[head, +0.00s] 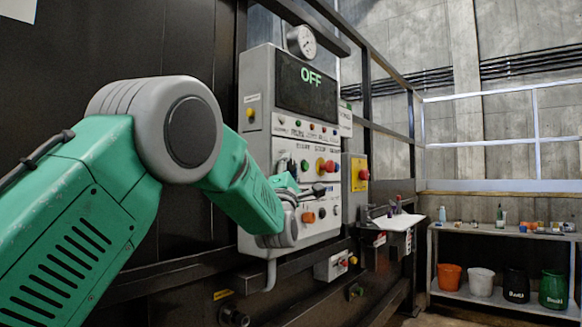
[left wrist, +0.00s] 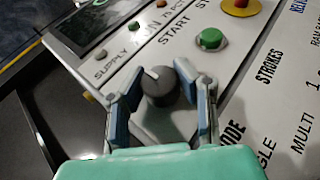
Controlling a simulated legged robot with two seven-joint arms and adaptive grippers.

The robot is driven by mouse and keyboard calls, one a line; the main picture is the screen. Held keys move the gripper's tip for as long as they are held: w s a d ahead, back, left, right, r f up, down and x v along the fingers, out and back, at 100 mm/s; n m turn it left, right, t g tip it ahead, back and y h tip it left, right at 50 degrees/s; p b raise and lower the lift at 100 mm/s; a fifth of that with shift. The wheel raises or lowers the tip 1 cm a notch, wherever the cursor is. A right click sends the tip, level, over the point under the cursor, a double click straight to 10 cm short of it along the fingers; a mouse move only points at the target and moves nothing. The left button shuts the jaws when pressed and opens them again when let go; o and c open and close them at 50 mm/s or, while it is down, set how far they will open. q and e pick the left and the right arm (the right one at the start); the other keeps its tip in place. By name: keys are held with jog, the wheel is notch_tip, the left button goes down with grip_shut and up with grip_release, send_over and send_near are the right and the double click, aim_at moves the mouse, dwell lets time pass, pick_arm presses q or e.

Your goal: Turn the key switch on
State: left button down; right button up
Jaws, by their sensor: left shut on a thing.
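My left gripper (head: 312,192) is at the lower left part of the panel. In the left wrist view, its two blue-padded fingers (left wrist: 163,105) are on either side of a dark round rotary switch (left wrist: 162,90) with a white mark, shut on it. No separate key shows, and the fingers partly hide the switch's base. A green button (left wrist: 210,39) is beside it. My right gripper is not in view.
A yellow box with a red button (head: 360,174) is right of the panel. A gauge (head: 301,41) is on top. A rack (head: 480,229) with buckets stands at the far right.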

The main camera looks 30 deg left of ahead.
pick_arm(q)
jog(key=shift+a+m+g+h+p, duration=0.1)
jog(key=shift+m+g+h+p, duration=0.65)
jog(key=shift+p, duration=0.35)
jog(key=m+g+h+p, duration=0.2)
jog(key=g+p, duration=0.1)
jog(key=p, duration=0.5)
jog(key=m+g+h+p, duration=0.2)
jog(key=g+p, duration=0.2)
jog(key=p, duration=0.5)
jog(key=shift+m, duration=0.25)
jog(key=shift+f+g+p, duration=0.1)
jog(key=shift+g+p, duration=0.35)
jog(key=shift+p, duration=0.25)
jog(key=shift+f+p, duration=0.2)
jog(key=shift+p, duration=0.1)
jog(key=c, duration=1.4)
grip_release()
jog(key=shift+o, duration=1.2)
jog(key=shift+a, duration=0.15)
